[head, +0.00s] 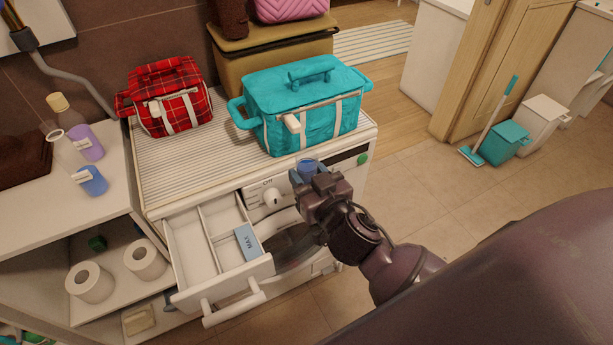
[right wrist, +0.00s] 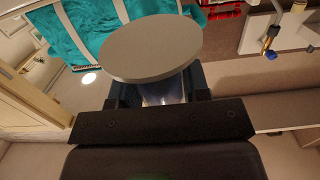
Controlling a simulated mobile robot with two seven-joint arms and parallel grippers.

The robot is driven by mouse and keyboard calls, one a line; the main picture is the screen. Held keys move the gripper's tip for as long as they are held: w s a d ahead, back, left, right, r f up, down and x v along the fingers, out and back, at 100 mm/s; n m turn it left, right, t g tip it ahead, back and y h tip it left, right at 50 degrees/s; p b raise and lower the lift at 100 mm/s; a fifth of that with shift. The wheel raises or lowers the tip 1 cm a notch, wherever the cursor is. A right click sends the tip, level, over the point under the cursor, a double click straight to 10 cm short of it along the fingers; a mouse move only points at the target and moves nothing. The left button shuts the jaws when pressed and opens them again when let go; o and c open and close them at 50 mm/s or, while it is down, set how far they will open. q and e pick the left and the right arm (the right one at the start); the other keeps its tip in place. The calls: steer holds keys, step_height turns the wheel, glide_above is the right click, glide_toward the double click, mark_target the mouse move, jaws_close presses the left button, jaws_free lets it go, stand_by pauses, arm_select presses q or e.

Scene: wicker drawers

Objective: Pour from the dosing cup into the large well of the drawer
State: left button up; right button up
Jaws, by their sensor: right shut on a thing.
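The dosing cup (head: 307,168) is small, see-through and blue. My right gripper (head: 318,180) is shut on it, above the front right part of the washing machine. In the right wrist view a flat grey disc (right wrist: 150,45) tops the cup, with bluish clear wall (right wrist: 165,92) between the fingers. The cup looks roughly upright; its contents are unclear. The white drawer (head: 243,270) is pulled out, left of and below the cup. A divider (head: 211,243) separates its left well (head: 188,248) from the right side, which holds a blue MAX flap (head: 247,242). My left gripper is out of view.
A teal bag (head: 290,95) stands on the machine right behind the cup, beside a red plaid bag (head: 172,100). The machine's knob (head: 271,197) lies between cup and drawer. Bottles (head: 88,140) stand on the left counter. Space above the drawer is clear.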

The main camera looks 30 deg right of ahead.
stand_by(0.5)
steer(key=shift+w+a+r+y, duration=0.15)
steer(key=shift+a+y, duration=0.15)
steer(key=shift+a, duration=0.3)
steer(key=s+a+r+n+g+y+p, duration=0.1)
steer(key=a+n+g+y+p, duration=0.3)
steer(key=a, duration=2.4)
steer(key=r+n+y, duration=0.1)
steer(key=n+y, duration=0.4)
steer(key=y, duration=0.3)
steer(key=shift+s+r+p, duration=0.15)
steer(key=shift+r+p, duration=0.05)
steer(key=shift+p, duration=0.2)
steer(key=shift+a, duration=0.1)
